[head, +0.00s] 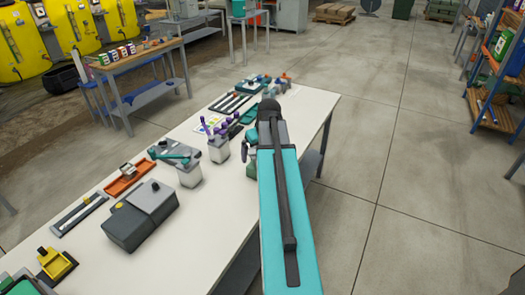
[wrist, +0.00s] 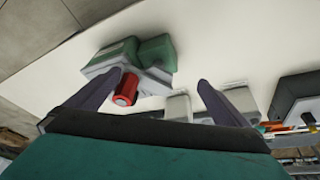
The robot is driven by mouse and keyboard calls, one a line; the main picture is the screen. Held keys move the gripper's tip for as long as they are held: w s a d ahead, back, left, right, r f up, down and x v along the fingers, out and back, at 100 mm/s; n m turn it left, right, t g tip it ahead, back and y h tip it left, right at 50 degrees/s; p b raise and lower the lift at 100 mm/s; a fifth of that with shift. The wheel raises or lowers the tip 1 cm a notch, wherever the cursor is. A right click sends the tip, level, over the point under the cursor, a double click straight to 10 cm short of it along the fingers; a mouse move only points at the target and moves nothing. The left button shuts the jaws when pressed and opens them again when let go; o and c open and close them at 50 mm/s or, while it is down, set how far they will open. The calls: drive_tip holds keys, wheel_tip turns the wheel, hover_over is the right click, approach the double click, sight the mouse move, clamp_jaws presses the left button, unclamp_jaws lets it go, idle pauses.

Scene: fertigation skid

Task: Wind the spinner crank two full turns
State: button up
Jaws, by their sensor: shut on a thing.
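The spinner (wrist: 128,56), a green and grey unit, stands on the white bench in the wrist view. Its red crank knob (wrist: 126,88) points toward the camera. My gripper (wrist: 161,80) shows as two dark fingers, with the knob between them, close against the left finger. A wide gap shows between the knob and the right finger, and contact on that side cannot be made out. In the head view my arm covers most of the spinner and the gripper; a bit of green shows at the arm's left edge.
The white bench (head: 228,196) carries a grey box (head: 141,215), an orange tray (head: 126,180), a pot with a teal-handled lever (head: 188,172) and a pot with purple-topped sticks (head: 218,148). Grey units stand right of the spinner in the wrist view. Open floor (head: 395,200) lies right of the bench.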

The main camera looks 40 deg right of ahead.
drive_tip(key=w+a, duration=0.1)
drive_tip(key=w+a+y, duration=0.1)
drive_tip(key=a, duration=0.1)
drive_tip(key=shift+w+r+t, duration=0.1)
drive_tip(key=shift+r+t, duration=0.05)
drive_tip(key=shift+t, duration=0.15)
drive_tip(key=o, duration=0.3)
drive_tip(key=s+r+b, duration=0.1)
drive_tip(key=s+r, duration=0.2)
drive_tip(key=r, duration=0.3)
drive_tip(key=s+r+h+b, duration=0.1)
drive_tip(key=s+r, duration=0.2)
drive_tip(key=r, duration=0.3)
drive_tip(key=shift+s+d+r+b, duration=0.25)
drive_tip(key=shift+d+r+b, duration=0.05)
drive_tip(key=shift+d+b, duration=0.1)
drive_tip(key=shift+s+f, duration=0.1)
idle(0.4)
